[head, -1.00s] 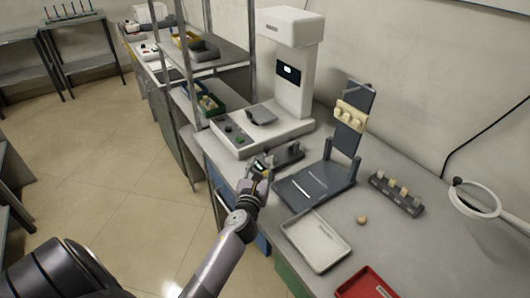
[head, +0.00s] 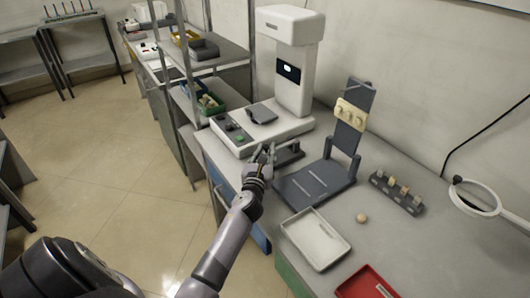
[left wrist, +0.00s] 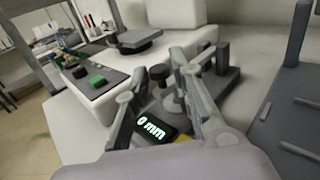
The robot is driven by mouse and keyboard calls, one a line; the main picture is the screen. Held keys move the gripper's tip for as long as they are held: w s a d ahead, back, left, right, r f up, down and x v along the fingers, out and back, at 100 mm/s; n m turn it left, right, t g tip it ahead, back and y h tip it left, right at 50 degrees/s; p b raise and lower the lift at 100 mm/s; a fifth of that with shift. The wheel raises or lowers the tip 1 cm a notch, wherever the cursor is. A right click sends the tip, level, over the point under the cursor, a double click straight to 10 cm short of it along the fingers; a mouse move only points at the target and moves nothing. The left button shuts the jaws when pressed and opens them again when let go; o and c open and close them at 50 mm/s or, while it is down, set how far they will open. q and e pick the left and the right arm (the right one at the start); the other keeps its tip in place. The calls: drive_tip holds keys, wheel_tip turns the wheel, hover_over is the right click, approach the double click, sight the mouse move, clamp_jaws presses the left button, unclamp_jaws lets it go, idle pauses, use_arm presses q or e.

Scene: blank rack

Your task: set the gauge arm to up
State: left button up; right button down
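A small gauge with a lit display (left wrist: 151,128) reading "0 mm" shows in the left wrist view, low between my fingers. My right gripper is not in view.
A white machine (head: 292,75) with a button panel stands behind the gauge. A dark upright stand (head: 318,182) is close on the right. A white tray (head: 318,240), a red tray (head: 366,284), a small round piece (head: 362,218) and a peg block (head: 397,192) are nearer.

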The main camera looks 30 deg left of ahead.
use_arm(q)
clamp_jaws()
drive_tip(key=shift+a, duration=0.1)
idle(0.3)
